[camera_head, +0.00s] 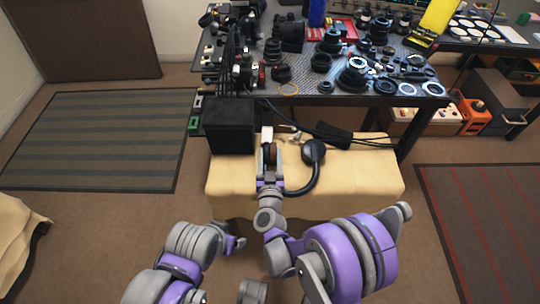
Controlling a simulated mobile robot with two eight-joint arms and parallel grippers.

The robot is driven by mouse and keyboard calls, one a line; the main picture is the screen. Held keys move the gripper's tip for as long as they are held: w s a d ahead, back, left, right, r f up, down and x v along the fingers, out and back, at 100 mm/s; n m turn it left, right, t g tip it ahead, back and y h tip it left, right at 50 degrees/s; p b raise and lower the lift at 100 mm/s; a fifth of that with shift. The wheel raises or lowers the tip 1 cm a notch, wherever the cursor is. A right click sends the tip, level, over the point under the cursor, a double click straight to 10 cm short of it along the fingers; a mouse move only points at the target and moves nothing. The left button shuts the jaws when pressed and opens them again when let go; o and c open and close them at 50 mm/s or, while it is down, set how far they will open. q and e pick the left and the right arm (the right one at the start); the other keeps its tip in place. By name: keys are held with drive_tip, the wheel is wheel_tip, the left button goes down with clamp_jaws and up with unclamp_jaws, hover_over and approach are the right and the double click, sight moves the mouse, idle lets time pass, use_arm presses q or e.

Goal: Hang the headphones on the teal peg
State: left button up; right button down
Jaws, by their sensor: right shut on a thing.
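The dark headphones (317,177) are over the tan padded bench, with one round ear cup at the right and the band curving down and to the left. My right gripper (269,155) is shut on the headphones at their left end, where its fingers hide part of the other cup. I cannot tell whether the headphones touch the bench top. My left gripper (238,243) is low in front of the bench, apart from the headphones, and its fingers are too hidden to read. I cannot make out a teal peg in this view.
A black box (230,128) stands on the left of the tan bench (365,178). A dark flat item (333,134) and cables lie behind the headphones. The table (325,92) behind is crowded with lens parts. The bench's right end is clear.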

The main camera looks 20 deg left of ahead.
drive_tip(key=shift+f, duration=0.15)
drive_tip(key=c, duration=0.7)
unclamp_jaws()
drive_tip(key=shift+f, duration=0.1)
drive_tip(key=shift+c, duration=0.2)
drive_tip(key=o, duration=0.5)
drive_tip(key=shift+c, duration=0.2)
